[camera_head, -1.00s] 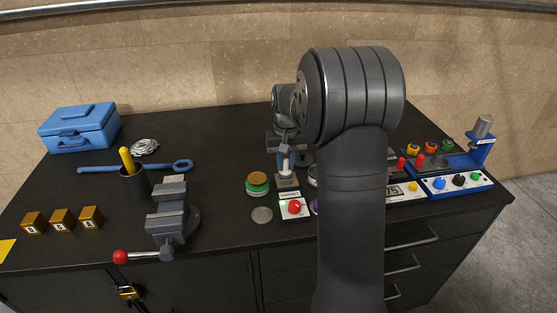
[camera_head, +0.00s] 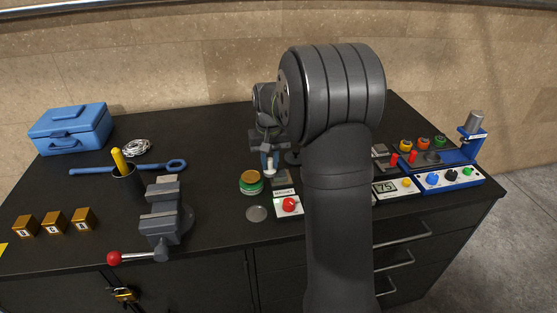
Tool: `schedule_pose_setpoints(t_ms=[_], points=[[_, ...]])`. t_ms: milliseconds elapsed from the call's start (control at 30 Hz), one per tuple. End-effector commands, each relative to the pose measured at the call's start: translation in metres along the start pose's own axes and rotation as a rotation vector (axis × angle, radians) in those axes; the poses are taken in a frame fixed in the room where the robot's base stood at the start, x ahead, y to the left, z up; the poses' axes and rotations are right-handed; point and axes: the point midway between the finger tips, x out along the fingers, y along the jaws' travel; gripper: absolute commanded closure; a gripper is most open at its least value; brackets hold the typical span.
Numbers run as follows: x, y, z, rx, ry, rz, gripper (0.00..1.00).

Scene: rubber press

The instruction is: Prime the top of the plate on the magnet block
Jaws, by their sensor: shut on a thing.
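The magnet block (camera_head: 281,179) stands in the middle of the table behind a white control box labelled MAGNET with a red knob (camera_head: 290,204). Its top looks flat and grey; a plate cannot be told apart from it at this size. My gripper (camera_head: 268,152) points down, partly hidden behind my own arm. It is shut on a small brush-like tool (camera_head: 269,167), with white and blue parts, upright just left of the block's top. Whether the tool's tip touches anything cannot be told. A green-banded tin (camera_head: 250,183) with a brownish top stands to the left.
A round grey disc (camera_head: 257,214) lies in front of the tin. A vise (camera_head: 162,215), a cup with a yellow-handled tool (camera_head: 128,183), a blue wrench (camera_head: 130,169) and a toolbox (camera_head: 70,128) are left. A blue press unit (camera_head: 449,180) is right. My arm hides the middle right.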

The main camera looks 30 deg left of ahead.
Motion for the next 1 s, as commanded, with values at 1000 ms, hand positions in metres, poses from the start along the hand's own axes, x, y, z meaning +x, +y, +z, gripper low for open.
schedule_pose_setpoints(t_ms=[1000], points=[[-0.080, -0.001, 0.000, 0.001, -0.001, 0.000, 0.98]])
